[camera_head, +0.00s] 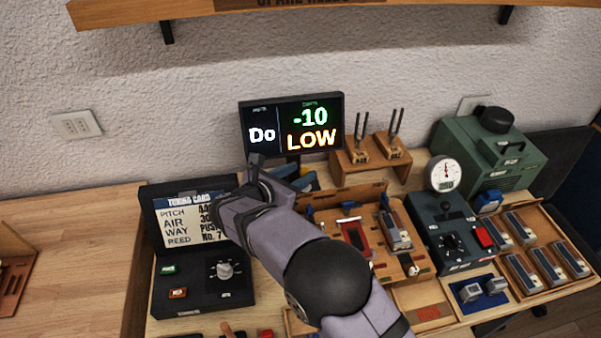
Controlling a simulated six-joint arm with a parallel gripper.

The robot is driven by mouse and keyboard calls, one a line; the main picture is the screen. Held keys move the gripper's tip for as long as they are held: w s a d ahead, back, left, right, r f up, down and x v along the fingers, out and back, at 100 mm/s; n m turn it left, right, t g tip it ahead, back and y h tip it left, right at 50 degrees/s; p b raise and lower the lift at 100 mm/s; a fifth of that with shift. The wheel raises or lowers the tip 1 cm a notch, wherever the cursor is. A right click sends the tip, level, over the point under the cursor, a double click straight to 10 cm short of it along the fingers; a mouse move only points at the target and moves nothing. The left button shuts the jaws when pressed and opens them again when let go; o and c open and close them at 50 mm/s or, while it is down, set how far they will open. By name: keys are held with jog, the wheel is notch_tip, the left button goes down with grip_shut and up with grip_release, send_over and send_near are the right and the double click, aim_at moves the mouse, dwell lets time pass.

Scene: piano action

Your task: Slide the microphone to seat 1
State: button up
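My arm reaches up from the bottom middle, and my gripper (257,162) is at its far end, just in front of the lower left of the display. The gap between its fingers cannot be made out. I cannot pick out the microphone for certain. Blue parts (306,181) show just behind my wrist, partly hidden by it. A wooden fixture (375,190) right of my arm holds a red-framed piece (354,238) and a grey block (397,232). Its left part is hidden by my arm, and no seat number is readable.
The display (291,123) reads Do, -10, LOW. A dark panel with a tuning card (187,222) stands left. Tuning forks on a wooden stand (367,172), a green machine (490,150), a gauge box (445,225) and a tray of blocks (558,222) stand right. The left tabletop (70,225) is mostly clear.

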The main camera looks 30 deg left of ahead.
jog(key=b+v, duration=0.2)
jog(key=v, duration=0.4)
jog(key=shift+s+r, duration=0.1)
jog(key=shift+r, duration=0.05)
